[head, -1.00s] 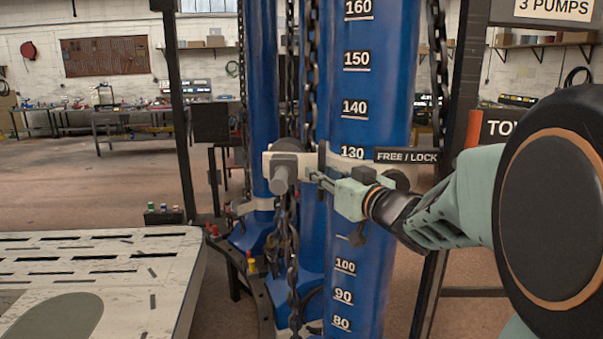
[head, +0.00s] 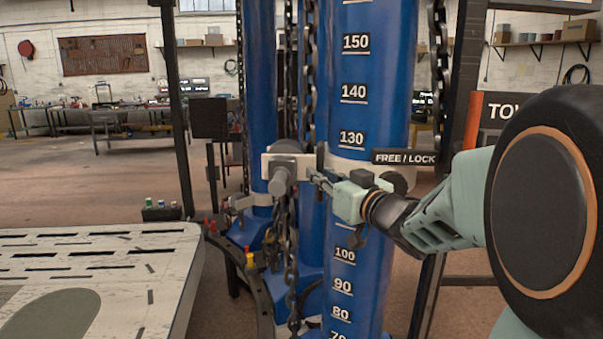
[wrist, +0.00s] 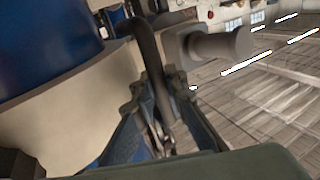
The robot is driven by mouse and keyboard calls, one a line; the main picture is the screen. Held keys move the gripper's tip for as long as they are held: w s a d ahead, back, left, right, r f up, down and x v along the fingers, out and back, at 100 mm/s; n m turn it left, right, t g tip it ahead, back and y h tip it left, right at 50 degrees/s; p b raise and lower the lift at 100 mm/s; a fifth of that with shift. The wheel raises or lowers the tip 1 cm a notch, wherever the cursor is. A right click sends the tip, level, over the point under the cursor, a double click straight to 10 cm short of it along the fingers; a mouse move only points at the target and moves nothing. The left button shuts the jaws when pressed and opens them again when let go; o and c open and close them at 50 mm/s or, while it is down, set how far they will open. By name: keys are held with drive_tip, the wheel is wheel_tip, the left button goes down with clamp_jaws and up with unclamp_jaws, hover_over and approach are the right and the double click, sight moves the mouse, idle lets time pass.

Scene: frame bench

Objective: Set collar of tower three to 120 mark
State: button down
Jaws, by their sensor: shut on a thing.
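The blue tower (head: 365,110) carries white marks, with 130 just above the pale collar (head: 345,166) and 100 below it. The collar wraps around the tower; the 120 mark does not show, and the collar and my gripper cover that stretch. A FREE / LOCK label (head: 405,157) sits at the collar's right, above a dark knob (head: 397,184). My gripper (head: 316,178) is at the collar's front. In the wrist view, my gripper (wrist: 160,105) is shut on a dark curved handle (wrist: 148,50) beside the pale collar (wrist: 60,105).
Chains (head: 291,260) hang beside the tower, and another chain (head: 439,60) hangs at its right. A second blue column (head: 260,90) stands behind. A pale slotted table (head: 150,260) is at the lower left. Dark frame posts (head: 177,110) stand on both sides.

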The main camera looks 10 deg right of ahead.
sight(319, 204)
wheel_tip(319, 204, down, 8)
drive_tip(key=b, duration=0.4)
drive_tip(key=shift+r, duration=0.35)
drive_tip(key=c, duration=2.2)
unclamp_jaws()
drive_tip(key=v, duration=0.7)
drive_tip(key=shift+s, duration=0.25)
